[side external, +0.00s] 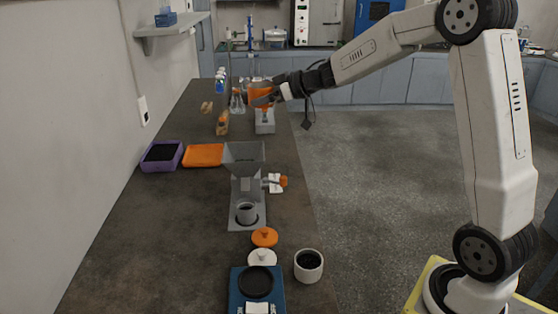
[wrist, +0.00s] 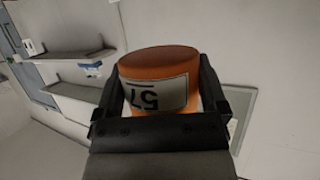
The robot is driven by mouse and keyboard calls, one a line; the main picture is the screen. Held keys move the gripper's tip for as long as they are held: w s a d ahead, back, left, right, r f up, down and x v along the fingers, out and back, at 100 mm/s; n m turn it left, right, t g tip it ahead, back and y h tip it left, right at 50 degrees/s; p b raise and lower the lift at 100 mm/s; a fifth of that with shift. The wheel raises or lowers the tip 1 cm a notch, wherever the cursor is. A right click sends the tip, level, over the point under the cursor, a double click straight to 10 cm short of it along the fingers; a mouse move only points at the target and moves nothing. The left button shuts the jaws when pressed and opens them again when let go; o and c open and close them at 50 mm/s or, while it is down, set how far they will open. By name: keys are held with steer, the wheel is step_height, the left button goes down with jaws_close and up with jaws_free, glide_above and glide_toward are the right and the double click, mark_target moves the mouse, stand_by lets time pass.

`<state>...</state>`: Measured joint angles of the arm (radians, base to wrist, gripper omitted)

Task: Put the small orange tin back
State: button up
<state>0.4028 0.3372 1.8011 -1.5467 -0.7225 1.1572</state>
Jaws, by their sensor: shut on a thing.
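The small orange tin (wrist: 158,64) sits between the two fingers of my gripper (wrist: 160,100) in the wrist view. It has a pale label with dark digits that appear upside down. In the side external view my gripper (side external: 268,92) is at the far part of the bench, shut on the orange tin (side external: 257,88). The tin is held above a grey block-like stand (side external: 265,122), apart from the bench top. Part of the tin is hidden by the fingers.
A clear hopper (side external: 244,160) on a grey base stands mid-bench. An orange tray (side external: 203,155) and a purple tray (side external: 162,156) lie left of it. Glass flasks (side external: 238,102) stand close to my gripper. A blue scale (side external: 257,290), lids and a white pot (side external: 308,265) are in front.

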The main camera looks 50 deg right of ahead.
steer(key=s+a, duration=0.3)
steer(key=s, duration=1.2)
glide_above(306, 243)
step_height(306, 243, down, 26)
steer(key=shift+r, duration=0.2)
stand_by(0.4)
steer(key=shift+a+f, duration=0.1)
steer(key=shift+f, duration=1.9)
steer(key=shift+f, duration=2)
steer(key=shift+f, duration=0.1)
